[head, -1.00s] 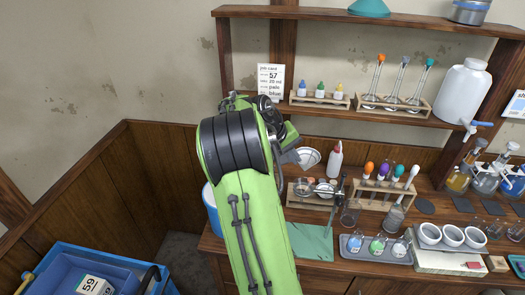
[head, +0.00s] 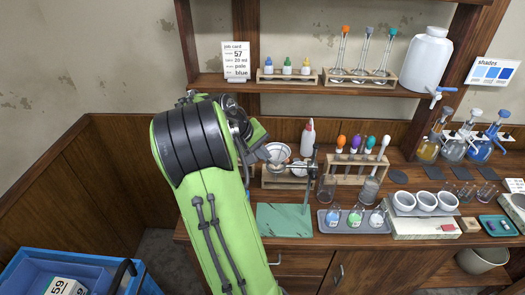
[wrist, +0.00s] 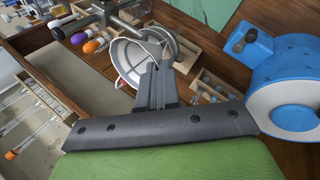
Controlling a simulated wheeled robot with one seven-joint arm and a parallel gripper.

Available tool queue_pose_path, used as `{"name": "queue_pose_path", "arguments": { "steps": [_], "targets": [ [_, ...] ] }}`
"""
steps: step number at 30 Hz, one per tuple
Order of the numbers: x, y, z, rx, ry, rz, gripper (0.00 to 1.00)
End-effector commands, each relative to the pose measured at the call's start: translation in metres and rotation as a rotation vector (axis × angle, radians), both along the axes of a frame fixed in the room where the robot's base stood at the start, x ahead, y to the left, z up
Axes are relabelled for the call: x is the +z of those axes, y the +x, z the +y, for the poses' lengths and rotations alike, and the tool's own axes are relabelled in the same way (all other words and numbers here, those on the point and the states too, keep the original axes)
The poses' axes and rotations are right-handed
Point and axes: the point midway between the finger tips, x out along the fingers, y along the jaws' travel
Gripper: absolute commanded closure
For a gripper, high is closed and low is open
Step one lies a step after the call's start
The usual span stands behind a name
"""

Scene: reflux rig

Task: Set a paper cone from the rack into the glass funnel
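My gripper (wrist: 155,70) has its two fingers close together at the rim of a white paper cone (wrist: 126,62); it appears shut on it. In the head view the cone (head: 278,151) hangs open side up at the tip of my gripper (head: 263,155), above the wooden rack (head: 275,182). The glass funnel (head: 299,168) seems to sit in the ring of a dark stand (head: 311,175), just right of and below the cone. In the wrist view a clear round rim (wrist: 165,42), likely the funnel, overlaps the cone; whether they touch I cannot tell.
A white squeeze bottle (head: 307,137) stands behind the stand. A green mat (head: 282,220) lies clear at the bench front.

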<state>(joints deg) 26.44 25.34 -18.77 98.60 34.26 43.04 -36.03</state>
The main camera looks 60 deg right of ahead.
Motion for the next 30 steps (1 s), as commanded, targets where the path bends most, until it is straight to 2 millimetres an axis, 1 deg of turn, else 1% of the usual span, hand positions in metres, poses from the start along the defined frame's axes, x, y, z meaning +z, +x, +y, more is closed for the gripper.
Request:
{"name": "queue_pose_path", "arguments": {
  "steps": [1, 3, 12, 13, 18, 26, 30],
  "targets": [
    [-0.0091, -0.0001, 0.0001, 0.000, 0.000, 0.000, 1.00],
    [-0.0135, -0.0001, 0.0000, -0.001, 0.000, 0.000, 1.00],
    [-0.0137, 0.0000, 0.0000, -0.001, 0.000, 0.000, 1.00],
    [-0.0136, 0.0000, -0.0001, -0.001, 0.000, 0.000, 0.93],
    [-0.0135, 0.0000, 0.0000, -0.001, 0.000, 0.000, 0.68],
    [-0.0132, 0.0000, 0.0000, -0.001, 0.000, 0.000, 0.68],
    [-0.0061, 0.0000, 0.0000, -0.001, 0.000, 0.000, 0.68]
  ]
}}
